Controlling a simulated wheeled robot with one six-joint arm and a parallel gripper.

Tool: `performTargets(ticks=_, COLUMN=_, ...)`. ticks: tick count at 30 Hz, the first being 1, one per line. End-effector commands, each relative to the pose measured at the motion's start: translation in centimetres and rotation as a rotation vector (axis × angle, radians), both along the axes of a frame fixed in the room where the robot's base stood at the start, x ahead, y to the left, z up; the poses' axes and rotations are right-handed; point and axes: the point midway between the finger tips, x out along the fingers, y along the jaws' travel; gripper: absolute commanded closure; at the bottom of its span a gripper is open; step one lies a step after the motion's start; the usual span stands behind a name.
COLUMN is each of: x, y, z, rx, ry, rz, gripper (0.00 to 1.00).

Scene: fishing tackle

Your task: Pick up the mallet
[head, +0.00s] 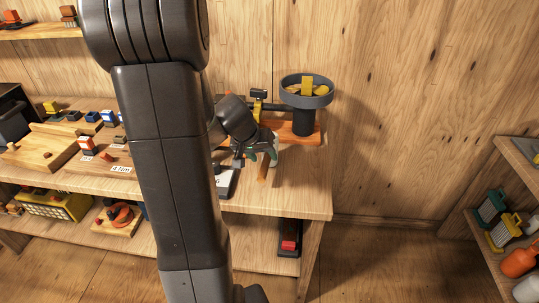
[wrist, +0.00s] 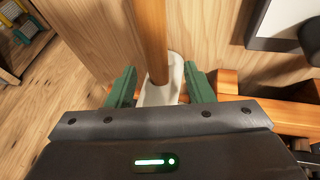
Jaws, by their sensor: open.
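The mallet lies on the bench top near its right end. Its wooden handle (head: 263,174) shows just below my gripper (head: 268,156) in the head view. In the wrist view the handle (wrist: 153,38) runs up the picture from a pale, rounded head that lies between the jaws. My gripper (wrist: 160,72) is open, with one green finger on each side of the mallet near where handle and head meet. I see gaps on both sides, and no clear contact. My gripper body hides the near part of the mallet's head.
A dark round pan (head: 306,96) with yellow pieces stands on an orange wooden base (head: 303,138) just right of and behind my gripper. A white-faced, dark-framed block (head: 224,183) lies to the left. The bench's right edge is close. A shelf (head: 503,165) stands far right.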

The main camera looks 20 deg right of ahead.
Motion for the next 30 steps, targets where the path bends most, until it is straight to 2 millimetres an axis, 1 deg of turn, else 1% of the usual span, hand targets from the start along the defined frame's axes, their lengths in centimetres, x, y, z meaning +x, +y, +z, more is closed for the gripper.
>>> performTargets(ticks=1, x=0.0, y=-0.4, z=-0.7, rx=0.002, ry=0.006, rz=-0.002, gripper=0.53)
performTargets(ticks=7, x=0.5, y=-1.6, z=-2.9, rx=0.001, ry=0.004, rz=-0.002, gripper=0.53)
performTargets(ticks=11, x=0.6, y=-1.9, z=-3.4, rx=0.0, ry=0.002, rz=-0.001, gripper=0.53)
performTargets(ticks=17, x=0.7, y=-1.9, z=-3.4, rx=0.001, ry=0.001, rz=0.0, gripper=0.53)
performTargets(ticks=20, x=0.7, y=-1.9, z=-3.4, rx=0.001, ry=0.001, rz=0.0, gripper=0.7)
performTargets(ticks=24, x=0.7, y=-1.9, z=-3.4, rx=0.001, ry=0.001, rz=0.0, gripper=0.98)
performTargets(ticks=25, x=0.7, y=-1.9, z=-3.4, rx=0.001, ry=0.001, rz=0.0, gripper=1.0)
performTargets(ticks=30, x=0.7, y=-1.9, z=-3.3, rx=0.0, ry=0.0, rz=0.0, gripper=1.0)
